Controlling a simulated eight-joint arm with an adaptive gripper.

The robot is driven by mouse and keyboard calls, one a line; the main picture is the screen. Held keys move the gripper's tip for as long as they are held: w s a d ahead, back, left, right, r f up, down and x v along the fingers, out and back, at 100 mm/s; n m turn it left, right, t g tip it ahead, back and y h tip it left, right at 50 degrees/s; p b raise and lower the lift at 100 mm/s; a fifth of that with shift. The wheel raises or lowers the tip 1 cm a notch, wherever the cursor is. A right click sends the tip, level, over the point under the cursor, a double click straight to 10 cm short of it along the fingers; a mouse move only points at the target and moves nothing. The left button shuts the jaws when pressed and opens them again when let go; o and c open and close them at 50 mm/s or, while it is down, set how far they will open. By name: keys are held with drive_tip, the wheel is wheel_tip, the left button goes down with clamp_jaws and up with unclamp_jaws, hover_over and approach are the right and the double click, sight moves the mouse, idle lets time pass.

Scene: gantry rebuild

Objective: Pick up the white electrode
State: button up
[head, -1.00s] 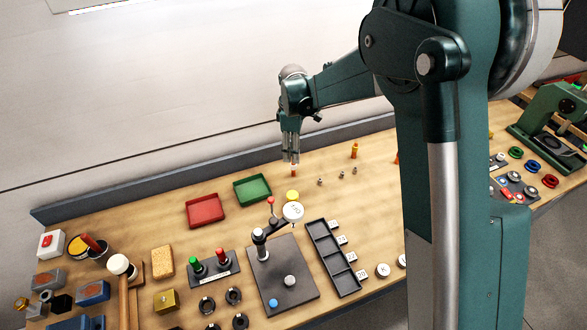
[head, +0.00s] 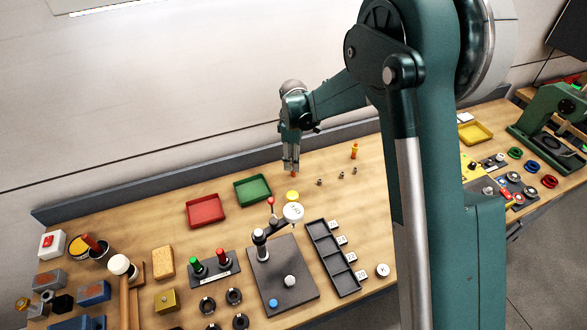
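My gripper (head: 291,168) points straight down over the back middle of the bench. A small orange-red piece (head: 292,175) shows just under its fingertips; I cannot tell whether they touch it. The fingers are too small to show whether they are open or shut. I cannot pick out a white electrode for certain; it may be hidden by the fingers or too small to tell. Small grey pieces (head: 319,182) stand in a loose row to the right of the gripper, with an orange piece (head: 354,151) behind them.
A green tray (head: 238,193) and a red tray (head: 190,218) lie left of the gripper. A yellow disc (head: 292,196) is just in front. A dark plate (head: 260,288) with a stand and a black compartment tray (head: 315,250) are nearer. Bare wood surrounds the grey pieces.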

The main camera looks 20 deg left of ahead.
drive_tip(key=shift+f, duration=1)
drive_tip(key=shift+c, duration=0.3)
clamp_jaws()
